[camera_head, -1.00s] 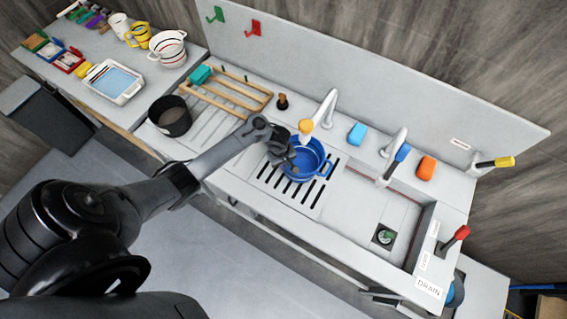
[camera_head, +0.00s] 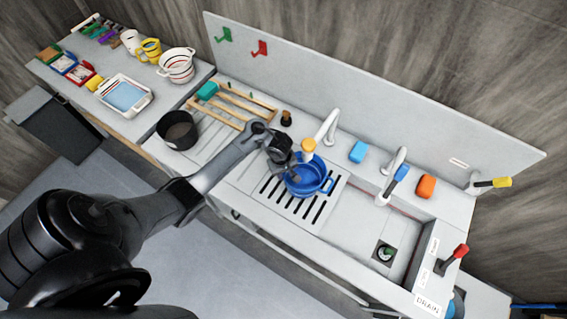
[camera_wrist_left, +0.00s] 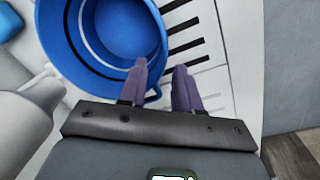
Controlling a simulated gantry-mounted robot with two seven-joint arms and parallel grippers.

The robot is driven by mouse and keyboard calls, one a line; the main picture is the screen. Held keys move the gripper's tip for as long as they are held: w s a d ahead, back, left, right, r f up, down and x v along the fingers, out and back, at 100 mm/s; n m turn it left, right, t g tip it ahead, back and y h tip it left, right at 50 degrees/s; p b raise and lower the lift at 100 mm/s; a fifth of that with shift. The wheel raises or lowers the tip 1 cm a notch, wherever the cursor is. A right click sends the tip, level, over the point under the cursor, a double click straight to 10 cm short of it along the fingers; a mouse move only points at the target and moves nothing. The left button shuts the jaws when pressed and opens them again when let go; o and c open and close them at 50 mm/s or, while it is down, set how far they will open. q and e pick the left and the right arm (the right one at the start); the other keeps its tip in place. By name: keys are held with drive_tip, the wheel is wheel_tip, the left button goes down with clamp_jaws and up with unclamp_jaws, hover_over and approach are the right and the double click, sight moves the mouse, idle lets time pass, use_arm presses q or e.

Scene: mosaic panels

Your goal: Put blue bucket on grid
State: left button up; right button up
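The blue bucket (camera_head: 313,186) stands upright over the back part of the slotted grid (camera_head: 292,207), below the orange-tipped tap. My left gripper (camera_head: 291,164) is at the bucket's left rim. In the left wrist view the blue bucket (camera_wrist_left: 70,52) fills the upper left, with the grid's dark slots beside it (camera_wrist_left: 184,40). The fingers of my left gripper (camera_wrist_left: 159,68) are apart: one overlaps the bucket's inside, the other lies over the grid outside it. Contact with the rim cannot be told. My right gripper is not in view.
The orange-tipped tap (camera_head: 309,146) stands close behind the bucket. A black pot (camera_head: 177,130) and wooden rack (camera_head: 232,104) are at left. A blue sponge (camera_head: 357,152), second tap (camera_head: 397,174) and sink basin (camera_head: 403,236) are at right. The grid's front is clear.

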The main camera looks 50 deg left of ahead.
use_arm(q)
drive_tip(key=r, duration=0.2)
drive_tip(key=r+p, duration=0.1)
drive_tip(key=r, duration=0.1)
drive_tip(key=shift+w+d, duration=0.1)
drive_tip(key=shift+w, duration=0.1)
drive_tip(key=shift+r, duration=0.25)
drive_tip(key=s+d+r+m+t, duration=0.1)
drive_tip(key=s+d+r+m, duration=0.5)
drive_tip(key=s+m, duration=0.2)
drive_tip(key=s+d+r+m+t, duration=0.1)
drive_tip(key=s+d+r+m, duration=0.6)
drive_tip(key=s, duration=0.4)
drive_tip(key=shift+m+t, duration=0.3)
drive_tip(key=shift+m, duration=0.3)
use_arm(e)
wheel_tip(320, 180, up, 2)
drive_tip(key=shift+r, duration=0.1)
